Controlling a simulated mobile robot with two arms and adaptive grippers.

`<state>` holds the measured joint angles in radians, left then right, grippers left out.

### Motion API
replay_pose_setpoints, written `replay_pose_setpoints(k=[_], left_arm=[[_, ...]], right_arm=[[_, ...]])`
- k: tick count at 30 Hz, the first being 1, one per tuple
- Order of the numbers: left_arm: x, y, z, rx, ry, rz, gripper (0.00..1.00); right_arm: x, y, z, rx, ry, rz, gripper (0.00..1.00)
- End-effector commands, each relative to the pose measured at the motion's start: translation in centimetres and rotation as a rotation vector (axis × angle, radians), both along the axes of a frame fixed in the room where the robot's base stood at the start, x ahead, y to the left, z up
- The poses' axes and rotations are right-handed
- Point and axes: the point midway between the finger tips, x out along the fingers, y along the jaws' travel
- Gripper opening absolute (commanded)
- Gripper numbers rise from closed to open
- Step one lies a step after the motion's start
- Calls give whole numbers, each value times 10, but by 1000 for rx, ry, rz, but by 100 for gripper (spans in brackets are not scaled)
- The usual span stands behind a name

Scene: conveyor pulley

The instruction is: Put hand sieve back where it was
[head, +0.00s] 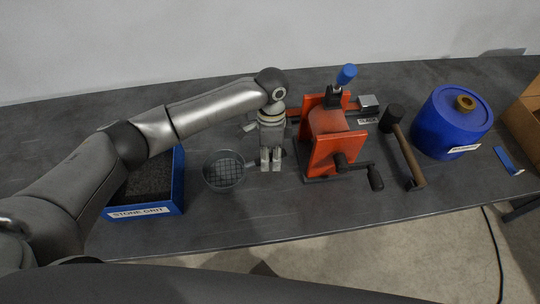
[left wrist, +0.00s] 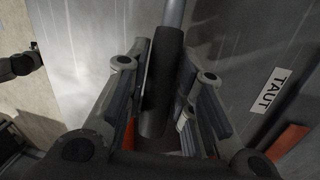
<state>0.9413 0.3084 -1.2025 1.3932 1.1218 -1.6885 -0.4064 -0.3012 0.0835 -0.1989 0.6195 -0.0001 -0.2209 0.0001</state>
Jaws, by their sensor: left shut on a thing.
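The hand sieve (head: 224,170) is a round mesh bowl just left of my left gripper (head: 270,165) in the head view. In the left wrist view, my left gripper (left wrist: 165,100) is shut on the sieve's dark handle (left wrist: 163,75), with a grey metal rod (left wrist: 173,12) running out from it at the top. The fingers point down near the table. I cannot tell whether the bowl touches the tabletop. My right gripper is out of view.
A blue box labelled STONE GRIT (head: 140,210) stands left of the sieve, partly behind my arm. The orange pulley rig with its crank (head: 330,140) stands close to the right. A mallet (head: 405,150) and a blue drum (head: 450,125) are farther right. A TAUT label (left wrist: 268,90) lies on the table.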

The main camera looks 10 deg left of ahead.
Motion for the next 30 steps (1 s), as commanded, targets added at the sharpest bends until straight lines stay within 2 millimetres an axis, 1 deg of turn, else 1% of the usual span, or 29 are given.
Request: replay_pose_setpoints(k=[5, 6, 10, 19, 22, 26, 30], left_arm=[[0, 0, -2, 0, 0, 0, 0], [0, 0, -1, 0, 0, 0, 28], [0, 0, -1, 0, 0, 0, 45], [0, 0, 0, 0, -1, 0, 45], [2, 0, 5, 0, -2, 1, 45], [6, 0, 22, -1, -4, 0, 45], [12, 0, 53, -3, -6, 0, 45]], right_arm=[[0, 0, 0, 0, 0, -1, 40], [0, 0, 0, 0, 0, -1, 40], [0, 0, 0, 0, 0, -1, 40], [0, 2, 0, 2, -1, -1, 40], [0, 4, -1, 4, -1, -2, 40], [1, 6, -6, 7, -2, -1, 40], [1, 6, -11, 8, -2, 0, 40]])
